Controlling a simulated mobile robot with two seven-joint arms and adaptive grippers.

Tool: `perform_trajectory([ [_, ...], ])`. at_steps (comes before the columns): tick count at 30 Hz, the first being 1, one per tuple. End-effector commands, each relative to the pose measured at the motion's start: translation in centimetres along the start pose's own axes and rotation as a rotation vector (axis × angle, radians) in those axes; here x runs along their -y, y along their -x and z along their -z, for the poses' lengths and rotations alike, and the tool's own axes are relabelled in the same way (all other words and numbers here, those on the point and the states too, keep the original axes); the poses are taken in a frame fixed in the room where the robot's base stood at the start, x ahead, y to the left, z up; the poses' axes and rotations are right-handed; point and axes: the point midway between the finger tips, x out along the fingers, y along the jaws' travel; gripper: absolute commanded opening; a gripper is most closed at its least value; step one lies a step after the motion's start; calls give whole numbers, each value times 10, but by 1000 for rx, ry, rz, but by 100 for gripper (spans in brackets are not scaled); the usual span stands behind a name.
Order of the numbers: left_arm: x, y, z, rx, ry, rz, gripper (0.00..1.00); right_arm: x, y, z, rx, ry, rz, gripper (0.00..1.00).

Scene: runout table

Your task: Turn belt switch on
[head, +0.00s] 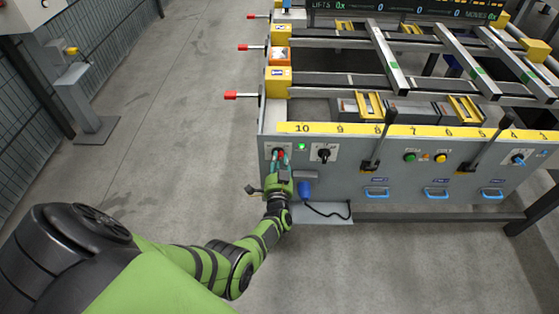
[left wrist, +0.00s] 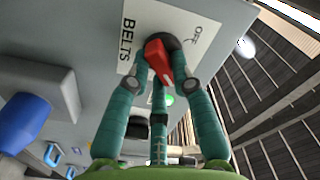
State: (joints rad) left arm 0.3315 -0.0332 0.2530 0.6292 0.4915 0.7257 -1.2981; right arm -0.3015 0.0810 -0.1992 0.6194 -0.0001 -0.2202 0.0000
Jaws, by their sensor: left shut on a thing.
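The belt switch (left wrist: 159,60) is a red rotary handle on a dark round base, on a white plate (left wrist: 128,62) marked "BELTS" and "OFF" in the left wrist view. In the head view the red switch (head: 281,154) sits at the left end of the grey front panel. My left gripper (head: 281,160) is at the panel with its teal fingers around the red handle. In the left wrist view the left gripper (left wrist: 160,75) is shut on the handle. The fingers partly hide the switch in the head view. My right gripper is not in view.
A green lamp (head: 301,147) and a black rotary switch (head: 323,154) sit just right of the belt switch. A blue plug (head: 305,189) with a black cable is below. Black levers (head: 380,143) stick out farther right. Open floor lies to the left.

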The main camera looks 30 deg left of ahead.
Motion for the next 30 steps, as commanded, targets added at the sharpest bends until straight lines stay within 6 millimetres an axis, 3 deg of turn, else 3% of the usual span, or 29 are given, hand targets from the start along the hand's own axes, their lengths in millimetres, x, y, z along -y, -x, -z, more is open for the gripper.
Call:
perform_trajectory([
  [8,0,0,0,-1,-4,0,0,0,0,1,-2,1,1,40],
  [9,0,0,0,-1,-4,0,32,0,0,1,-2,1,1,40],
  [10,0,0,0,-1,-4,0,44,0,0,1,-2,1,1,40],
  [11,0,0,0,-1,-3,0,48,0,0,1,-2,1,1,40],
  [23,0,3,0,-1,-1,-1,48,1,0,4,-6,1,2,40],
  [30,0,26,0,0,0,-1,48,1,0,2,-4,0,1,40],
])
